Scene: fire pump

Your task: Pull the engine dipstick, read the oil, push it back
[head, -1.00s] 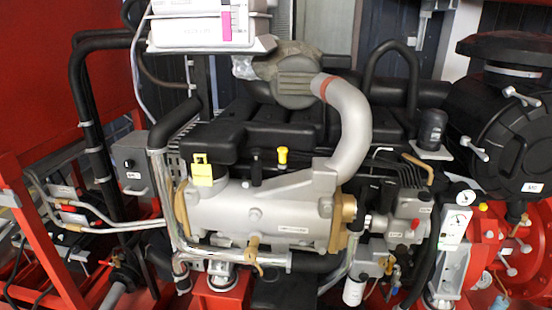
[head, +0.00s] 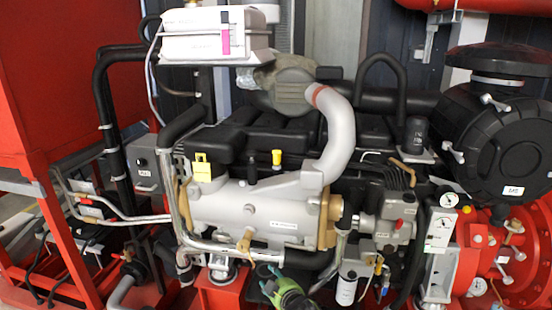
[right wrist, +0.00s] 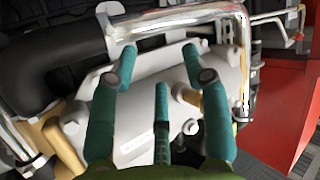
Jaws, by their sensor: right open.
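A small yellow knob (head: 277,157) stands upright on top of the engine, behind the silver cylinder housing (head: 250,212). A flat yellow handle or tag (head: 203,168) is at the housing's upper left. I cannot tell for sure which of these is the dipstick; both are seated. My right gripper (head: 273,277) is at the bottom of the head view, low in front of the engine and well below both yellow parts. In the right wrist view its teal fingers (right wrist: 160,60) are spread and empty, with the silver housing (right wrist: 150,125) beyond them. My left gripper is not in view.
A shiny metal pipe (right wrist: 180,22) shows in the right wrist view. A thick grey pipe (head: 338,140) rises right of the yellow knob. A white box (head: 205,42) is above the engine. Red frames (head: 60,85) stand at left. Gauges (head: 447,201) are at right.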

